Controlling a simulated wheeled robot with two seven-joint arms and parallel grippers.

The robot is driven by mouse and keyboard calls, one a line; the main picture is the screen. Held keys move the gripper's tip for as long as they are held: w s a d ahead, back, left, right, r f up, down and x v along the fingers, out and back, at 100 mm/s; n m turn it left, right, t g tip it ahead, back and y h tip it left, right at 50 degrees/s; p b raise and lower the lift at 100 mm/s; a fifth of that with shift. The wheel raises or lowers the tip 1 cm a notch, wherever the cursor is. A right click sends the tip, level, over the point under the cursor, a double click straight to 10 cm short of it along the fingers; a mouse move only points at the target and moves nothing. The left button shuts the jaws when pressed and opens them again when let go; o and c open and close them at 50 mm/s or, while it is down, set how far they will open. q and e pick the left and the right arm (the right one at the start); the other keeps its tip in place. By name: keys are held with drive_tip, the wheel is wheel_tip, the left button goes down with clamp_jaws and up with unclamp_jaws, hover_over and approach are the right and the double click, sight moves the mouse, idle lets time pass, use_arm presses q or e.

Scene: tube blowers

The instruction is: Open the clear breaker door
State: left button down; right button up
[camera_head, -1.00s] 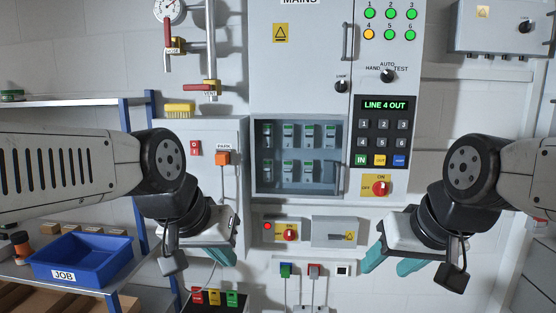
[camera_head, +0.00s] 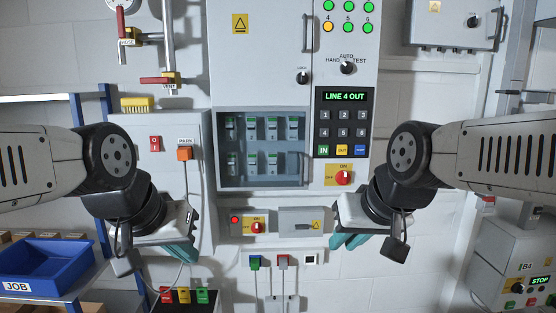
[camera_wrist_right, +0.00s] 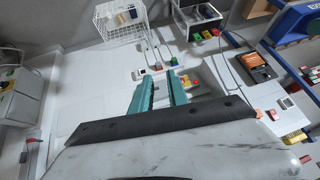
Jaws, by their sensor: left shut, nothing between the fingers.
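The clear breaker door (camera_head: 262,178) covers a recess with two rows of breakers in the grey MAINS cabinet (camera_head: 262,60). The door looks shut, with a slim vertical handle (camera_head: 304,165) on its right side. My left gripper (camera_head: 182,252) is shut and empty, below and left of the door. My right gripper (camera_head: 350,241) is below and right of the door, not touching it. In the right wrist view its two teal fingers (camera_wrist_right: 160,90) are apart with nothing held between them. The door is not clearly visible in that view.
Right of the door are a keypad (camera_head: 343,125) and a red rotary switch (camera_head: 343,178). Below it are two small boxes, one with a red knob (camera_head: 257,227). A grey box with an orange PARK button (camera_head: 184,153) stands left. A blue JOB bin (camera_head: 45,262) is lower left.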

drive_tip(key=w+t, duration=0.6)
drive_tip(key=w, duration=1.8)
drive_tip(key=n+t+y, duration=0.1)
drive_tip(key=n+t, duration=0.1)
drive_tip(key=t, duration=0.3)
approach(302, 171)
drive_tip(key=w, duration=0.5)
drive_tip(key=w+a, duration=0.1)
drive_tip(key=w, duration=0.2)
drive_tip(key=w+a, duration=0.1)
drive_tip(key=w, duration=0.1)
drive_tip(key=shift+w, duration=0.2)
drive_tip(key=shift+c, duration=0.2)
clamp_jaws()
